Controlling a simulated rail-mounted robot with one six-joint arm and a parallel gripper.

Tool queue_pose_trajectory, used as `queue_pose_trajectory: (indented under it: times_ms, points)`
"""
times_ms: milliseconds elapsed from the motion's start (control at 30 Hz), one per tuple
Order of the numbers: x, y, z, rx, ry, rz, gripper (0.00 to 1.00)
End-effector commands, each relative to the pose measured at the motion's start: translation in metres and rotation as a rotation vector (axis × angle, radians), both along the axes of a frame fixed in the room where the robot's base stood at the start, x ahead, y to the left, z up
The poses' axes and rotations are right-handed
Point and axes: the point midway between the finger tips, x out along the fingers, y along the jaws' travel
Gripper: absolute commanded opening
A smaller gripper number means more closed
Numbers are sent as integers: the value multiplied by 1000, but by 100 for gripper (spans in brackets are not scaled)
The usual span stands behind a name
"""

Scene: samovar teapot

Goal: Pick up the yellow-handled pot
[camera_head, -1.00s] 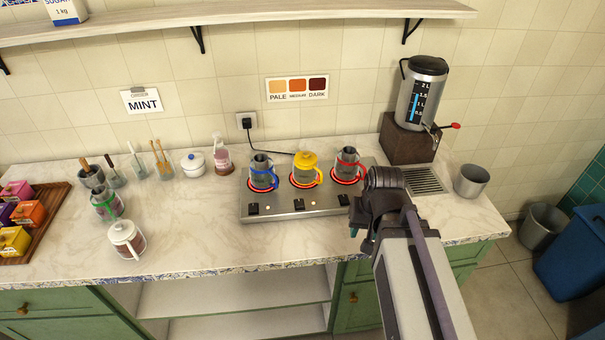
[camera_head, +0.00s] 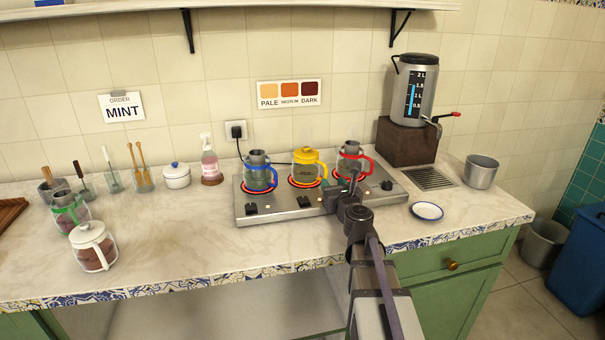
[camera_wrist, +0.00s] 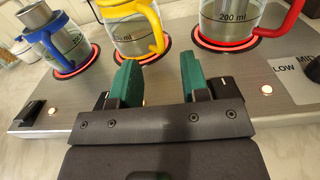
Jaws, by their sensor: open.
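The yellow-handled pot (camera_head: 307,167) is a glass pot with a yellow lid, standing on the middle burner of the steel hot plate (camera_head: 285,209). In the wrist view the yellow-handled pot (camera_wrist: 122,38) shows only its lower part, with its yellow handle (camera_wrist: 155,30) towards me and to the right. My gripper (camera_wrist: 159,82) is open and empty, its two green fingers pointing at the pot from in front. The fingers are apart from the handle. In the head view my gripper (camera_head: 351,180) is in front of the hot plate's right half, its fingers hard to make out.
A blue-handled pot (camera_head: 259,172) and a red-handled pot (camera_head: 347,166) stand closely on either side, on glowing burners. A dispenser (camera_head: 415,92), a small saucer (camera_head: 427,211) and a metal cup (camera_head: 481,171) are to the right.

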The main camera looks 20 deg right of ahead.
Motion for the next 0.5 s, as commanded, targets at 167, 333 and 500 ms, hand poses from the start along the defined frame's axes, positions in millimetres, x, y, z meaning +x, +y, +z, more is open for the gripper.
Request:
queue_pose_trajectory:
  times_ms: [167, 333, 500]
  points:
    - [18, -2, 0, -2, 0, 1, 42]
    - [35, -4, 0, -3, 0, 2, 42]
    - [68, -8, 0, -3, 0, 2, 42]
